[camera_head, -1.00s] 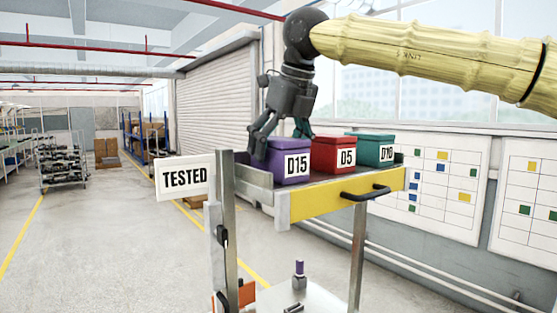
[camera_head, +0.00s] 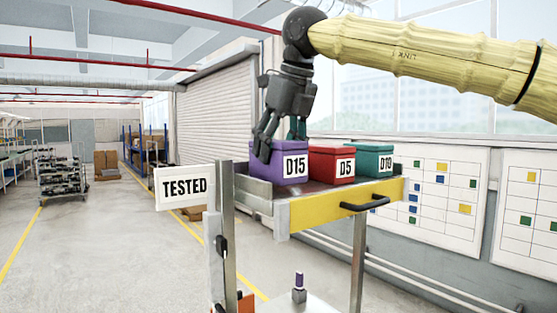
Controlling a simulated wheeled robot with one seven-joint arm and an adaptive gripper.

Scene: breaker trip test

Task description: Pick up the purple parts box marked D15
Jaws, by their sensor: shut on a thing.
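The purple parts box marked D15 (camera_head: 294,167) stands at the left end of the cart's top tray (camera_head: 335,189). Its white label faces me. My gripper (camera_head: 276,147) reaches down from above, with one finger at the box's left upper edge and the other at its back upper edge, partly hidden by the box. The fingers are shut on the purple box, which shows no clear gap above the tray.
A red box marked D5 (camera_head: 332,163) and a teal box marked D10 (camera_head: 375,162) stand to the right on the same tray. A post with a TESTED sign (camera_head: 184,186) rises at the tray's left end. The floor to the left is open.

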